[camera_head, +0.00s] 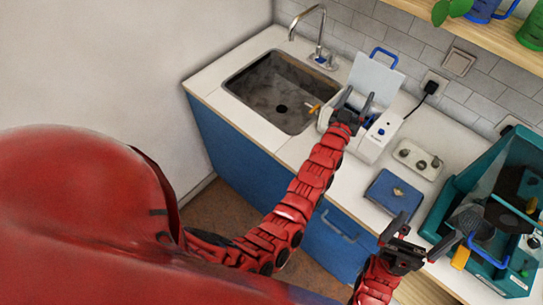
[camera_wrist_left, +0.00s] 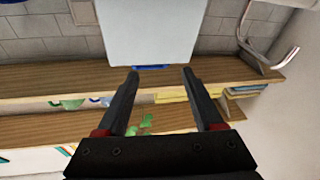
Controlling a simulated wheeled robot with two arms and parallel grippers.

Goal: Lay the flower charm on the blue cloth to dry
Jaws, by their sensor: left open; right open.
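The blue cloth (camera_head: 381,183) lies folded on the white counter, right of the white machine. A small gold-coloured spot (camera_head: 397,191) shows on the cloth; it is too small to tell if it is the flower charm. My left gripper (camera_head: 354,99) is over the white machine (camera_head: 372,146), in front of its raised lid (camera_head: 374,75). In the left wrist view my left gripper (camera_wrist_left: 160,78) is open with nothing between its fingers, and the lid (camera_wrist_left: 150,30) shows beyond them. My right gripper (camera_head: 425,228) is open, between the cloth and the teal machine.
A sink (camera_head: 265,85) with a tap (camera_head: 320,45) is at left. A white tray (camera_head: 415,169) with round pieces stands behind the cloth. A teal machine (camera_head: 463,215) fills the right. A wooden shelf (camera_head: 490,42) with mugs is above.

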